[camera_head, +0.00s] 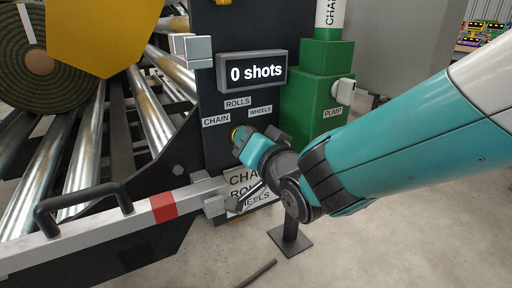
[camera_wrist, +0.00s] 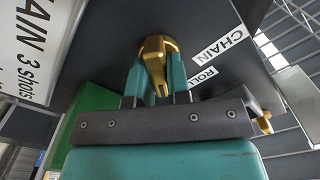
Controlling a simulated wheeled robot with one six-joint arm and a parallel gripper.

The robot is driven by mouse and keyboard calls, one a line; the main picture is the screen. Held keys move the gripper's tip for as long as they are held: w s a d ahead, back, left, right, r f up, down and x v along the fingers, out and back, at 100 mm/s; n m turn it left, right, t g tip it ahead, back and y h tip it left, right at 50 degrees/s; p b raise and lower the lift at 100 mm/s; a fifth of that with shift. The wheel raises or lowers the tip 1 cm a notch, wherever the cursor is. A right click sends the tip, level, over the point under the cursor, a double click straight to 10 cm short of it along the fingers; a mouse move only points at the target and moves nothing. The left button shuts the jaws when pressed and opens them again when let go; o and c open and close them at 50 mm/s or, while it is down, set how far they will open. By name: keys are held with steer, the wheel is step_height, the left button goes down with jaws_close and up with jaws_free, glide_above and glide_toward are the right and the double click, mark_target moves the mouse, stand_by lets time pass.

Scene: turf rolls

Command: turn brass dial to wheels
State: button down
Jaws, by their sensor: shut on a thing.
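The brass dial (camera_wrist: 158,52) sits between the two teal fingers of my gripper (camera_wrist: 157,78) in the wrist view, and the gripper is shut on it. In the head view my gripper (camera_head: 240,136) reaches the dark panel (camera_head: 218,160) just below the small labels, and only a bit of brass shows at its tip. The CHAIN label (camera_head: 216,120), the ROLLS label (camera_head: 238,102) and the WHEELS label (camera_head: 260,111) surround the dial's place. I cannot tell which label the dial points to.
A display (camera_head: 252,72) above the labels reads "0 shots". A green pump (camera_head: 316,90) stands right of the panel. A white sign (camera_head: 246,180) is partly hidden behind my wrist. A white-and-red bar (camera_head: 110,227) crosses the lower left, before metal rollers and a turf roll (camera_head: 45,75).

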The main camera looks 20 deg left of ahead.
steer(key=shift+f+m+b, duration=0.1)
steer(key=shift+m+b, duration=0.25)
steer(key=shift+m, duration=0.65)
steer(key=c, duration=1.1)
jaws_free()
steer(key=shift+b+v, duration=1.4)
steer(key=shift+v, duration=7.35)
steer(key=shift+w, duration=0.1)
